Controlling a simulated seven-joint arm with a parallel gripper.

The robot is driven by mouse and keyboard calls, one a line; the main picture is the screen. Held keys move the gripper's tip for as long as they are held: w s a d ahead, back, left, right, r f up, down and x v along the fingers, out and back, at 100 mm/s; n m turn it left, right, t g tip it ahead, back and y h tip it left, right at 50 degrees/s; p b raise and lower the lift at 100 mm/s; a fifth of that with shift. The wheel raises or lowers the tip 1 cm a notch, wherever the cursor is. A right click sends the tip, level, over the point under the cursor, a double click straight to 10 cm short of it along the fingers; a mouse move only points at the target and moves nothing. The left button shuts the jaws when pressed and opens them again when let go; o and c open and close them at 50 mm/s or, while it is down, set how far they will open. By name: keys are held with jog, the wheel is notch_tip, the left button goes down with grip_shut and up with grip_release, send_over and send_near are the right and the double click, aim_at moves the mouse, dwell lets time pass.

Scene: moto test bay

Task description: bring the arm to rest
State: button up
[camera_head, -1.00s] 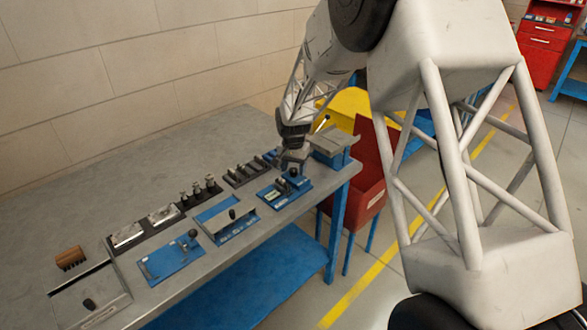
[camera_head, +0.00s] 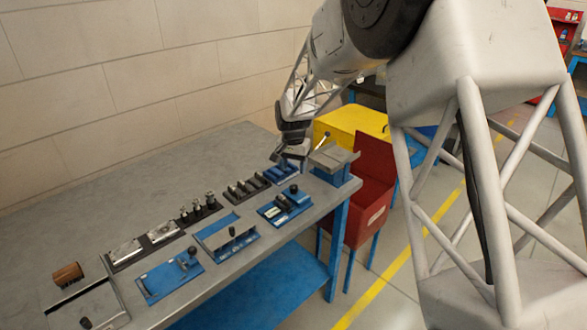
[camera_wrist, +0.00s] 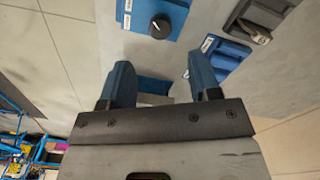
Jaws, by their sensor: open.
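My gripper (camera_head: 278,157) is above the far right part of the grey workbench (camera_head: 130,180), near the back row of fixtures. In the wrist view its two blue fingers (camera_wrist: 161,82) stand wide apart, and I see nothing held between them. A blue fixture with a black knob (camera_wrist: 160,27) lies on the bench ahead of the fingers. My arm reaches in from the right of the head view and is raised over the bench.
Blue plates (camera_head: 170,278), black racks (camera_head: 247,188) and silver blocks stand in rows on the bench. A red bin (camera_head: 374,190) and a yellow box (camera_head: 350,122) stand beyond its right end. The rear of the bench is bare.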

jog(key=s+d+r+n, duration=0.1)
jog(key=s+d+r, duration=0.4)
jog(key=s, duration=0.3)
jog(key=s+d+r+t, duration=0.1)
jog(key=s+d+r, duration=0.3)
jog(key=s+r, duration=0.3)
jog(key=s+d+r+n, duration=0.1)
jog(key=s+d+r, duration=0.35)
jog(key=s, duration=0.45)
jog(key=s+d, duration=0.3)
jog(key=s, duration=0.9)
jog(key=s+d+f+n+t, duration=0.1)
jog(key=s+d, duration=0.2)
jog(key=s, duration=0.9)
jog(key=shift+s+d+n+t, duration=0.3)
